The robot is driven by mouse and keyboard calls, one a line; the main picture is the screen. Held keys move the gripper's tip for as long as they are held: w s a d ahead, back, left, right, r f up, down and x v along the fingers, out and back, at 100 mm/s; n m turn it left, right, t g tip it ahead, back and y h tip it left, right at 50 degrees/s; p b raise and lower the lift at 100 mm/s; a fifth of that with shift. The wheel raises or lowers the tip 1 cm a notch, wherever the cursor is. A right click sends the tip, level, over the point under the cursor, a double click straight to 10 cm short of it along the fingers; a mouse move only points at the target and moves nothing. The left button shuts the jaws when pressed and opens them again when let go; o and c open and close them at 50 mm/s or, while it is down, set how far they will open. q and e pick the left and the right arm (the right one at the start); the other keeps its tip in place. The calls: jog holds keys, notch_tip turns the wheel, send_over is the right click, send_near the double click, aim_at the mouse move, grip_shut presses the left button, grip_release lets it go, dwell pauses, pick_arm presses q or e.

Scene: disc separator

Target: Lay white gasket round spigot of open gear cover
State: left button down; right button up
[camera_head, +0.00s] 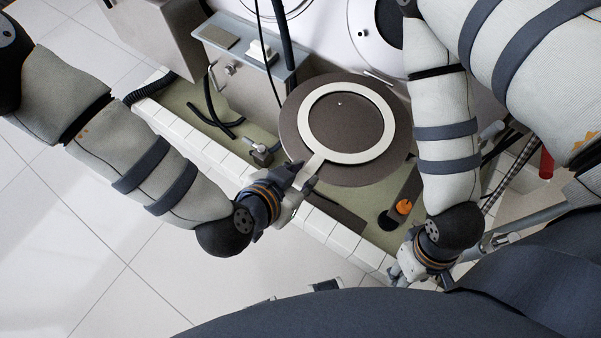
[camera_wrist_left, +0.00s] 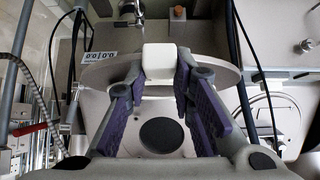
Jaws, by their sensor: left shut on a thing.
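The white gasket (camera_head: 350,157) is a flat ring with a tab. It shows in front of a large dark brown disc (camera_head: 382,168), which seems to be the open gear cover. A tiny pale spot (camera_head: 339,103) shows inside the ring; I cannot tell whether it is the spigot. My left gripper (camera_head: 304,177) is shut on the gasket's tab at the ring's lower left. In the left wrist view, the white tab (camera_wrist_left: 159,61) sits between the purple-padded fingers. I cannot tell whether the ring touches the disc. My right gripper (camera_head: 408,268) is low at the right, its fingers unclear.
A grey box (camera_head: 240,75) with a blue-grey top stands behind at the left. An orange knob (camera_head: 403,206) and a black round part (camera_head: 388,220) lie below right of the disc. A white tiled ledge (camera_head: 330,232) runs along the front. Open floor (camera_head: 80,240) lies at the left.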

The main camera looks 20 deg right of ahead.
pick_arm(q)
jog(key=shift+f, duration=0.3)
jog(key=c, duration=1.3)
grip_release()
jog(key=v, duration=0.7)
jog(key=shift+r, duration=0.2)
jog(key=shift+a, duration=0.15)
